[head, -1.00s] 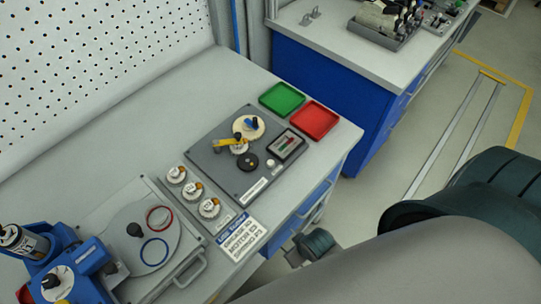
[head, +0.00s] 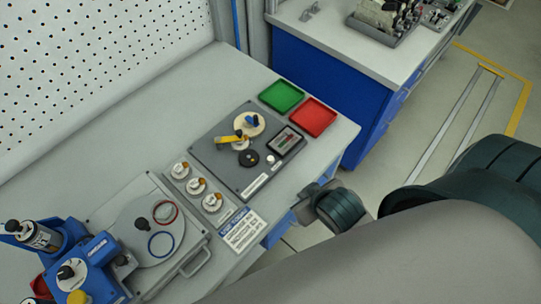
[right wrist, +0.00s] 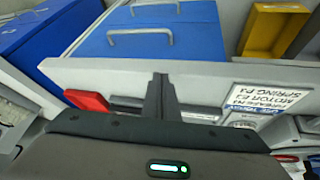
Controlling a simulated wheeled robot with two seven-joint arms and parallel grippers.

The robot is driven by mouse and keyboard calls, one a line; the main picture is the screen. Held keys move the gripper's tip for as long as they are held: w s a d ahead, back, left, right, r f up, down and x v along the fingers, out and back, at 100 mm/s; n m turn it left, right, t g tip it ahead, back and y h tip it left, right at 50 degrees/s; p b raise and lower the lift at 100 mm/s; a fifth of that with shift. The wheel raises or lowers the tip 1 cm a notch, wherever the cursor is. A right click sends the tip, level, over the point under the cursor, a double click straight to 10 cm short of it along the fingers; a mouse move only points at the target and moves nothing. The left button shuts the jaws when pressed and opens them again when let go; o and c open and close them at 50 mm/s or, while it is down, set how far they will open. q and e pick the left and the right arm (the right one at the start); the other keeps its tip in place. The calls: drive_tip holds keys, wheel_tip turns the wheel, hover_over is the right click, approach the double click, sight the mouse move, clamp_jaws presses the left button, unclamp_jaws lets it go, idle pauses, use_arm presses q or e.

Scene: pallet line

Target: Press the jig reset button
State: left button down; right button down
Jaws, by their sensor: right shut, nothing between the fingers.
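The dark grey jig plate (head: 222,172) lies on the bench. It carries a yellow lever (head: 229,139), a black knob (head: 248,158), a small gauge box and a small round white button (head: 270,158) near its front right. I cannot read which button is the reset. A yellow round cap (head: 77,297) shows on the blue fixture at the lower left. My right gripper (head: 306,208) is at the bench's front edge, right of the plate and apart from the button. In the right wrist view its fingers (right wrist: 160,88) are together and empty. My left gripper is out of view.
Green (head: 281,96) and red (head: 314,117) trays lie behind the plate. Numbered round parts (head: 196,186) and a printed card (head: 242,231) lie left of the gripper. The blue fixture (head: 92,262) and clamp plate fill the lower left. Blue drawers (right wrist: 150,30) show below the bench edge.

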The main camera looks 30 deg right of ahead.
drive_tip(key=w+d+r+t, duration=0.2)
drive_tip(key=w+r+t, duration=0.8)
drive_tip(key=w+r, duration=0.8)
drive_tip(key=a+r+n+y, duration=1.1)
drive_tip(key=a+n+y, duration=0.1)
drive_tip(key=n+y, duration=0.15)
drive_tip(key=s+a+f+n+g+y, duration=0.2)
drive_tip(key=s+f+n+g, duration=0.1)
drive_tip(key=f+n+g, duration=0.4)
drive_tip(key=d+f+g+h, duration=0.4)
drive_tip(key=d+f+h, duration=0.2)
drive_tip(key=d+f, duration=0.3)
drive_tip(key=shift+s+d+f+g, duration=0.15)
drive_tip(key=shift+d+g, duration=0.25)
drive_tip(key=shift+d, duration=0.55)
drive_tip(key=shift+f+m+h, duration=0.1)
drive_tip(key=shift+m+h, duration=0.15)
